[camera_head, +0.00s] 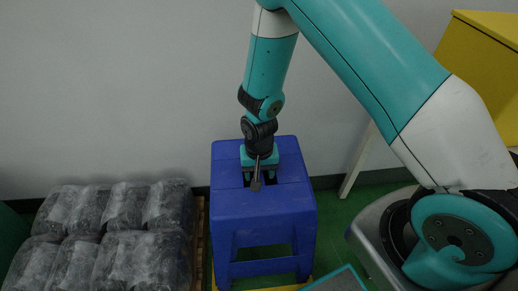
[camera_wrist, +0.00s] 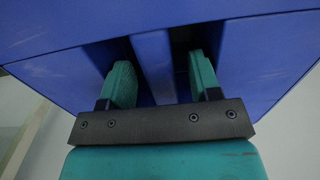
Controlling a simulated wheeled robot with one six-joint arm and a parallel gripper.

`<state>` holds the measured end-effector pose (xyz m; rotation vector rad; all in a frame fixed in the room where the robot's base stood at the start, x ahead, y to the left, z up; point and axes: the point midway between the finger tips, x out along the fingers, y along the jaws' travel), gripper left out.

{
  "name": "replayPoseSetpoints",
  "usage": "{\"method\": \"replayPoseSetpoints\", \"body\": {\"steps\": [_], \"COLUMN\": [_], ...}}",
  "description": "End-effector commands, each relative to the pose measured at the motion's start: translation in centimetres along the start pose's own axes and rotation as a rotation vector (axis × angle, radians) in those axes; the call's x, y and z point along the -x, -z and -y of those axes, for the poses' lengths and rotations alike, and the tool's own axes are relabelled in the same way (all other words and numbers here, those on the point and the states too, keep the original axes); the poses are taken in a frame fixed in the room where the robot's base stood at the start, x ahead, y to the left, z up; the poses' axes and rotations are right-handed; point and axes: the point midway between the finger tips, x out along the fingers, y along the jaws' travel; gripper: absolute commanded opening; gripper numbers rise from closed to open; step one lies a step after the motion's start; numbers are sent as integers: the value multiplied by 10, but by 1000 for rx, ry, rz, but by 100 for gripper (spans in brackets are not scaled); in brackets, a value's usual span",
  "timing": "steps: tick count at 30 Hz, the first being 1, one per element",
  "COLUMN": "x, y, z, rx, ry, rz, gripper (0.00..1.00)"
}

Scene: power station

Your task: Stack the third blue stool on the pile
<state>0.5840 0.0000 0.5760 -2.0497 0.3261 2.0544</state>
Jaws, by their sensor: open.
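A blue stool (camera_head: 262,212) stands upright against the wall in the middle of the head view. Only one seat shows clearly, and I cannot tell how many stools are stacked there. My gripper (camera_head: 258,180) points down at the slots in the top of the seat. In the wrist view the blue seat (camera_wrist: 60,72) fills the upper part. My gripper's two green fingers (camera_wrist: 163,78) are apart, one in each slot, on either side of the blue bar between the slots. The fingertips are partly hidden by the seat. I see no grip on the bar.
Several plastic-wrapped dark bundles (camera_head: 122,222) sit on a wooden pallet (camera_head: 199,240) to the left, close to the stool. A yellow cabinet (camera_head: 478,55) is at the upper right. Green floor (camera_head: 345,205) shows to the right of the stool. The grey wall is close behind.

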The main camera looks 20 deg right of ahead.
Motion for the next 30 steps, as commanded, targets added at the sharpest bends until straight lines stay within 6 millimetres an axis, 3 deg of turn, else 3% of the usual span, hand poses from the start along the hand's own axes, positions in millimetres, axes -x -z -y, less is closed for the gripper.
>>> {"method": "replayPoseSetpoints", "body": {"steps": [9, 16, 22, 30], "x": [83, 134, 156, 160], "y": [1, 1, 0, 0], "z": [1, 0, 0, 0], "rx": [0, 0, 0, 0], "ry": [5, 4, 3, 1], "rz": [-7, -6, -4, -2], "gripper": [57, 57, 57, 57]}}
